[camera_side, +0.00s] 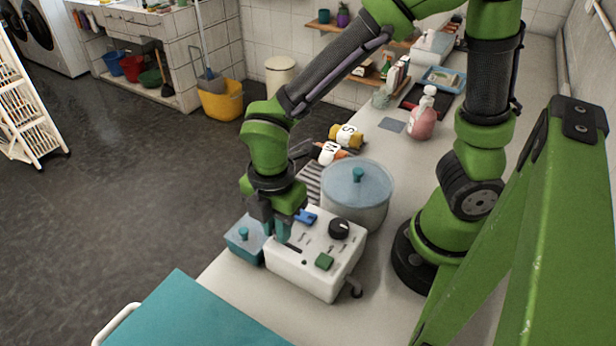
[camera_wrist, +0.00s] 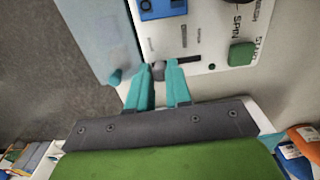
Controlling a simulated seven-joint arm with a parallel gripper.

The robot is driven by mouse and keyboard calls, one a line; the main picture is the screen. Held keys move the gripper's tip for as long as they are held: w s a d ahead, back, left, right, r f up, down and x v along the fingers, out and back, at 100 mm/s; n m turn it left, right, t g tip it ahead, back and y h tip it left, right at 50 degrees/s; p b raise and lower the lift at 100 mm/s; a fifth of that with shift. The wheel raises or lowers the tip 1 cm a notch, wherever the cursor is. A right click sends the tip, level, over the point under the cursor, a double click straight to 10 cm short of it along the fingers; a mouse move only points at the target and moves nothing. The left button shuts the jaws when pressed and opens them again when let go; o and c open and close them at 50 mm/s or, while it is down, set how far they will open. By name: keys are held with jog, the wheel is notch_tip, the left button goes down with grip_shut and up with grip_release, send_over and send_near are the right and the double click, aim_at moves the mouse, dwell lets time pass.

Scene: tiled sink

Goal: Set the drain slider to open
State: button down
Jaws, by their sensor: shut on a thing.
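A white control box (camera_side: 318,262) stands on the counter. It carries a blue switch (camera_side: 305,217), a black round knob (camera_side: 339,229), a green button (camera_side: 324,261) and dark slots. My gripper (camera_side: 276,229) points down at the left part of the box's top. In the wrist view its two teal fingertips (camera_wrist: 164,76) are closed around a small grey slider knob (camera_wrist: 158,70) at the left end of a dark slot (camera_wrist: 188,61). The green button (camera_wrist: 243,53) lies to the right of the slot. The "drain" lettering is too small to read.
A teal box with a lid (camera_side: 244,240) stands directly left of the control box. A large pot with a blue lid (camera_side: 357,187) stands behind it. A pink soap bottle (camera_side: 423,115) is farther back. A teal surface (camera_side: 195,315) lies in front.

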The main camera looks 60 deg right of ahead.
jog(key=shift+s, duration=2.3)
jog(key=c, duration=1)
grip_release()
jog(key=shift+c, duration=0.2)
jog(key=shift+w+r, duration=0.1)
jog(key=shift+r, duration=0.2)
notch_tip(320, 180, up, 16)
jog(key=shift+r, duration=0.15)
